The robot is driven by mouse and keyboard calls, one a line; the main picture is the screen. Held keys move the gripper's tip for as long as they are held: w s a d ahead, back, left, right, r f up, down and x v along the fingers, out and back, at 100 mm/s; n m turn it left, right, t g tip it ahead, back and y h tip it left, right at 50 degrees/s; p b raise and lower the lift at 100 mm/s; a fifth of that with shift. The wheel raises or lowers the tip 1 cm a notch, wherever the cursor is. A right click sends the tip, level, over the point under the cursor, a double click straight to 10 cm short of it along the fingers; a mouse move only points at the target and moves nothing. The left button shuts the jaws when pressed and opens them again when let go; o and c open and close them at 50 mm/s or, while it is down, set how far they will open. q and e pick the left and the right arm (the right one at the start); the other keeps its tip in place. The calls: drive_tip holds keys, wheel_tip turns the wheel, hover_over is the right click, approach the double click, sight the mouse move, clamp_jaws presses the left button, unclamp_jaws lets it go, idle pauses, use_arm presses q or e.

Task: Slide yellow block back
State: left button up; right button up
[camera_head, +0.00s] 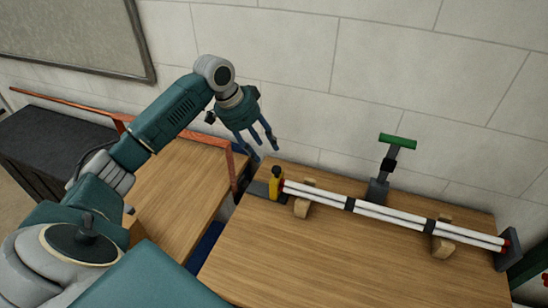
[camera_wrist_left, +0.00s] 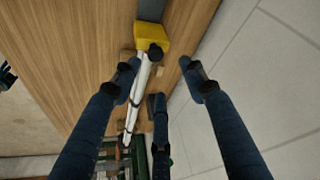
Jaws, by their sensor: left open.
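The yellow block (camera_head: 275,187) has a black knob on top and stands on a dark grey plate at the left end of the white tubes (camera_head: 385,215). In the left wrist view the yellow block (camera_wrist_left: 151,36) is near the top centre, beyond my fingertips, with the tubes running down from it. My left gripper (camera_head: 258,148) is open and empty, its blue fingers spread. It hangs up and left of the block in the head view, apart from it. It also shows in the left wrist view (camera_wrist_left: 160,75). My right gripper is not in view.
Wooden blocks (camera_head: 303,207) support the tubes on a wooden table (camera_head: 320,255). A green-handled lever (camera_head: 397,142) stands behind the tubes, and a dark end bracket (camera_head: 508,248) is at right. A red rail (camera_head: 234,165) is left of the block. The wall (camera_head: 310,85) is close behind.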

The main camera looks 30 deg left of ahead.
use_arm(q)
drive_tip(key=p, duration=0.2)
hover_over(275, 168)
drive_tip(key=s, duration=0.2)
wheel_tip(275, 168, down, 5)
drive_tip(key=x, duration=0.2)
drive_tip(key=shift+w+a+f, duration=0.15)
drive_tip(key=shift+a+f, duration=0.1)
drive_tip(key=shift+f, duration=0.15)
drive_tip(key=shift+x, duration=0.75)
drive_tip(key=shift+f, duration=0.1)
drive_tip(key=shift+c, duration=0.3)
drive_tip(key=c, duration=0.8)
clamp_jaws()
drive_tip(key=shift+a, duration=0.15)
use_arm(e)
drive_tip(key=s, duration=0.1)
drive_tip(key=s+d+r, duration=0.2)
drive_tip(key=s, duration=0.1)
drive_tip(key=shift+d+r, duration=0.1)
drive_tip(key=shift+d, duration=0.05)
